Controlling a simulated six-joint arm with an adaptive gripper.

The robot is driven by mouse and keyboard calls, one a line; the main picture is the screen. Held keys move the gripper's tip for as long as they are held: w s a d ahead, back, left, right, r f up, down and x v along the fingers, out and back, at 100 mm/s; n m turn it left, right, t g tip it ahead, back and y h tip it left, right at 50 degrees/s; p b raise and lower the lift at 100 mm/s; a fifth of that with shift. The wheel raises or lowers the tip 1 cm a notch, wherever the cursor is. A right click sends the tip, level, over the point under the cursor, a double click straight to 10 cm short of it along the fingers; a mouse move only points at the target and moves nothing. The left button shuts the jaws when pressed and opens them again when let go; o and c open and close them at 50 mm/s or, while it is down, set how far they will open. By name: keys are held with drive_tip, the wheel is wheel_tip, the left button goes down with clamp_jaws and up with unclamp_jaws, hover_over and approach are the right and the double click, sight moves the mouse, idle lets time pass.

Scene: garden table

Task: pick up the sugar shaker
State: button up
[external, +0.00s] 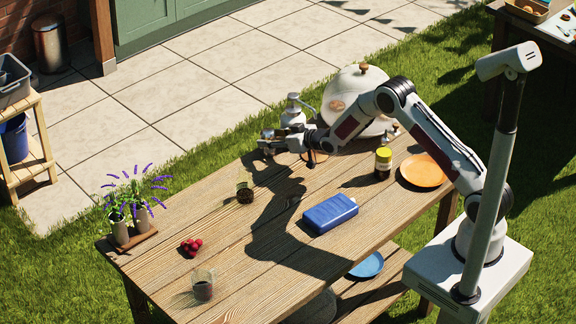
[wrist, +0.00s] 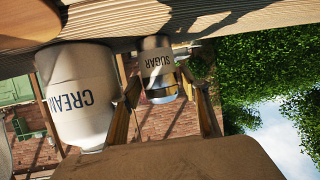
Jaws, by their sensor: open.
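The sugar shaker (wrist: 156,62) is a small white jar lettered SUGAR with a shiny metal top. It appears upside down in the wrist view, standing at the table edge between the fingers of my gripper (wrist: 162,92). The fingers are open, one on each side of it; I cannot tell whether either touches it. In the external view my gripper (external: 270,146) is low at the table's far edge, and it largely hides the shaker there.
A larger white container lettered CREAM (wrist: 80,95) stands close beside the shaker. A white domed cover (external: 352,98) is behind my arm.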

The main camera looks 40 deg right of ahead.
drive_tip(key=shift+x, duration=0.8)
drive_tip(key=c, duration=1)
